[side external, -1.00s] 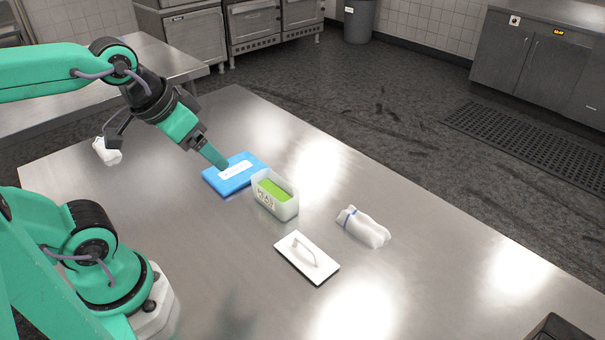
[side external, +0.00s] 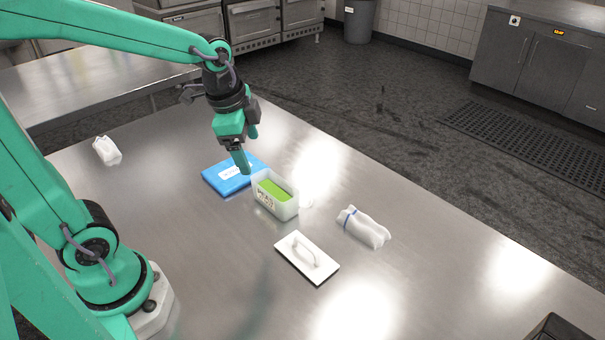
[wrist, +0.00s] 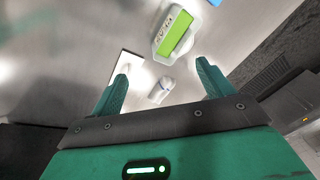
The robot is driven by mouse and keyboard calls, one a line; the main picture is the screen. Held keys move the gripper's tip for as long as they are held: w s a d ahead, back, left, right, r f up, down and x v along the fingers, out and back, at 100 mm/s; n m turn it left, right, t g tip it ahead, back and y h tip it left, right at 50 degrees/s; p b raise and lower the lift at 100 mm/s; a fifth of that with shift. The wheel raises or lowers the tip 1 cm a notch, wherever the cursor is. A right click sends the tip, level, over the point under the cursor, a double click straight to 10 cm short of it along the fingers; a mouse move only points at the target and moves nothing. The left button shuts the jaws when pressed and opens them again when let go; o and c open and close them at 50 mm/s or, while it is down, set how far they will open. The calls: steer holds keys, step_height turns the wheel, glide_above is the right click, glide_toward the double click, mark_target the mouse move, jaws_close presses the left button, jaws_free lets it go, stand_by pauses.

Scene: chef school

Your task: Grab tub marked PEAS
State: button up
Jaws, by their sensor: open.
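The tub marked PEAS (side external: 287,211) is a translucent white box with green contents and a printed label on its side. It stands upright on the steel table, its lid off. It also shows at the top of the wrist view (wrist: 160,46), beyond the fingertips. My gripper (side external: 249,151) points down above and behind the tub, over the blue item's far end. Its two green fingers are apart with nothing between them, as the wrist view also shows (wrist: 162,80).
A blue flat item (side external: 221,182) with a white label lies behind the tub. A white lid with a handle (side external: 292,258) lies in front. A rolled white cloth (side external: 367,230) lies to the right, another white bundle (side external: 107,151) at far left.

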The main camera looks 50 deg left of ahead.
mark_target(275, 193)
steer(key=w+f+m+g, duration=0.1)
steer(key=w+f+m, duration=0.1)
steer(key=f, duration=0.1)
steer(key=w+a+f+m, duration=0.1)
steer(key=w+f+m, duration=0.1)
steer(key=f+m, duration=0.1)
steer(key=w+f+m+g, duration=0.1)
steer(key=w+f+m, duration=0.1)
steer(key=f+m, duration=0.1)
steer(key=shift+w+a+f+g, duration=0.15)
steer(key=shift+w+f, duration=0.05)
steer(key=shift+f, duration=0.2)
steer(key=shift+w+a+f+g, duration=0.1)
steer(key=shift+w+f+g, duration=0.1)
steer(key=shift+f, duration=0.15)
steer(key=shift+w+f+m, duration=0.25)
steer(key=shift+f+m, duration=0.15)
steer(key=shift+f, duration=0.2)
steer(key=shift+f, duration=0.1)
steer(key=shift+f, duration=1.2)
steer(key=shift+f, duration=0.1)
steer(key=shift+a+f, duration=0.15)
steer(key=shift+f, duration=2.35)
